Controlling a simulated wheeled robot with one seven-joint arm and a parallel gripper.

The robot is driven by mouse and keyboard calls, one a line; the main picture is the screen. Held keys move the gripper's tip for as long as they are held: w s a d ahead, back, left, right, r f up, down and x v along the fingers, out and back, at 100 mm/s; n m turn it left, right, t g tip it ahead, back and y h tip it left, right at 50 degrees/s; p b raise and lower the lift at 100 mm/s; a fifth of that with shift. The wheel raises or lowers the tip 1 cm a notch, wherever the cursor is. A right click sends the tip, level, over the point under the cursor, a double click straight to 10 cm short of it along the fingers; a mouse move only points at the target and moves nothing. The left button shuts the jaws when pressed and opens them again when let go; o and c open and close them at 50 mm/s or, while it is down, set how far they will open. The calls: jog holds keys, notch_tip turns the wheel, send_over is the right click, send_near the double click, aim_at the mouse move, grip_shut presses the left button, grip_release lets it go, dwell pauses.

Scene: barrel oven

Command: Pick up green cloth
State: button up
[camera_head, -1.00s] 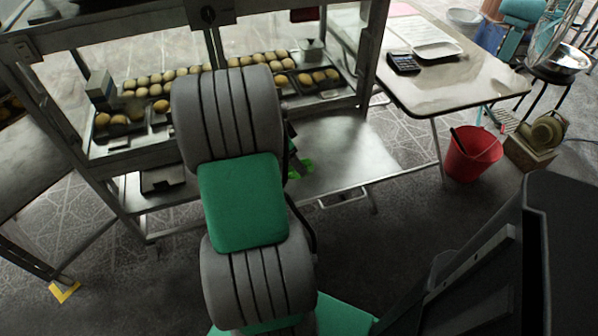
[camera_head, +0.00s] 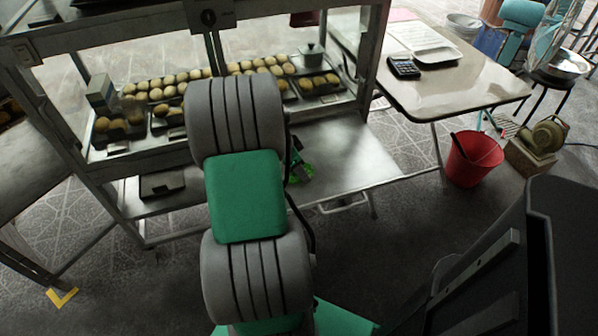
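A small bright green patch (camera_head: 303,172) shows over the metal lower shelf of the glass-fronted cabinet, just right of my arm. It may be the green cloth, but it is too small and too covered to be sure. Dark parts with green edges show just above it, at the far end of my arm. They look like part of my gripper (camera_head: 296,156), mostly hidden behind my thick grey and green arm. I cannot see its fingers clearly, nor whether it touches the green patch.
Trays of round buns (camera_head: 150,90) stand inside the cabinet (camera_head: 385,60) above the shelf (camera_head: 350,155). A table (camera_head: 465,85) with a calculator (camera_head: 404,67) and a white tray (camera_head: 432,47) is at right. A red bucket (camera_head: 472,160) stands on the floor. Open floor lies before the shelf.

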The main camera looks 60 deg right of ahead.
jog(key=c, duration=0.6)
jog(key=shift+r, duration=0.1)
jog(key=shift+r, duration=0.25)
notch_tip(320, 180, up, 3)
jog(key=shift+f+p, duration=0.15)
jog(key=shift+p, duration=0.25)
jog(key=a+r, duration=0.3)
jog(key=a, duration=0.1)
jog(key=a+r+p, duration=0.1)
jog(key=a+r, duration=0.2)
jog(key=a, duration=0.2)
jog(key=s+a+r+p, duration=0.1)
jog(key=a+r, duration=0.2)
jog(key=a, duration=0.2)
jog(key=shift+s+r, duration=0.1)
jog(key=shift+r, duration=0.2)
